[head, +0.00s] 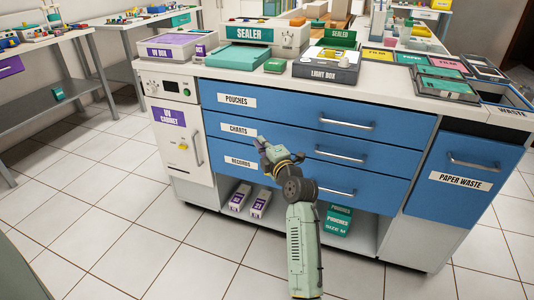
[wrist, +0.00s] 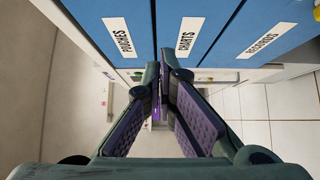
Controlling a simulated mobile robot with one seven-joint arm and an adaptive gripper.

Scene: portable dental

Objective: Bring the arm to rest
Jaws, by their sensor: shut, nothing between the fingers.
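My arm (head: 304,250) reaches up from the bottom of the head view, in front of the blue drawers. My gripper (head: 262,147) is at its end, in front of the drawers labelled CHARTS (head: 241,129) and RECORDS (head: 241,162). In the wrist view my gripper (wrist: 158,78) has its fingers meeting at the tips, with nothing between them. The drawers marked POUCHES (wrist: 121,37), CHARTS and RECORDS show beyond the fingertips there. The gap between fingertips and drawer fronts is hard to judge.
The counter holds a sealer (head: 251,34), a light box (head: 326,65) and several trays. A UV cabinet (head: 180,134) stands left of the drawers, and a PAPER WASTE front (head: 460,180) is at the right. Boxes stand on the lower shelf. The tiled floor (head: 120,215) at left is clear.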

